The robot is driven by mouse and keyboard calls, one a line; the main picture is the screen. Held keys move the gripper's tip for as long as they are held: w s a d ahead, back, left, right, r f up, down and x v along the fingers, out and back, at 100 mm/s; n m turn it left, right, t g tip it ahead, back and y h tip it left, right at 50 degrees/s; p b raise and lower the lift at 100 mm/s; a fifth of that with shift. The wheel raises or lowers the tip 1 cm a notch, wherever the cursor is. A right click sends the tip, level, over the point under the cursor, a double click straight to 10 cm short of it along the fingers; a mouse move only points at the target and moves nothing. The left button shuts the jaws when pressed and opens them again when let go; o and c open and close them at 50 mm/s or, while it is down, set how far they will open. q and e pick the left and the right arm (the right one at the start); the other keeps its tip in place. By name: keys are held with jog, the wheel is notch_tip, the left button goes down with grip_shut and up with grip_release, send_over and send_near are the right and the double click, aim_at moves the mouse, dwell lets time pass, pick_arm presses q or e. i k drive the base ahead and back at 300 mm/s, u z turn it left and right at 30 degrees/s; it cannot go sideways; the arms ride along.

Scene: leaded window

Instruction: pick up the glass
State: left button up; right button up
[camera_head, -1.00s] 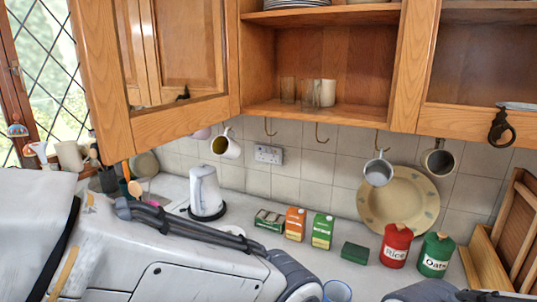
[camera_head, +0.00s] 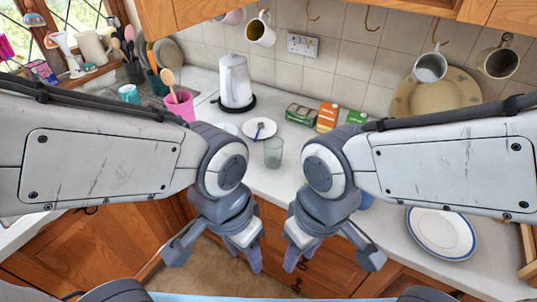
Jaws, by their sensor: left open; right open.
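A clear, slightly grey glass (camera_head: 273,152) stands upright on the white counter, between my two forearms and behind both grippers. My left gripper (camera_head: 216,255) is open and empty, pointing down in front of the counter's front edge. My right gripper (camera_head: 331,255) is also open and empty, to the right of the left one at about the same height. Neither touches the glass. A blue cup (camera_head: 366,197) is mostly hidden behind my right arm.
A white plate with a spoon (camera_head: 259,128) lies just behind the glass. A white kettle (camera_head: 235,82) and a pink pot (camera_head: 181,107) stand further back left. Cartons (camera_head: 327,117) are behind right. A blue-rimmed plate (camera_head: 441,233) lies at right.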

aim_at(273, 145)
jog(key=u, duration=2.3)
jog(key=i, duration=1.45)
jog(key=z, duration=3.25)
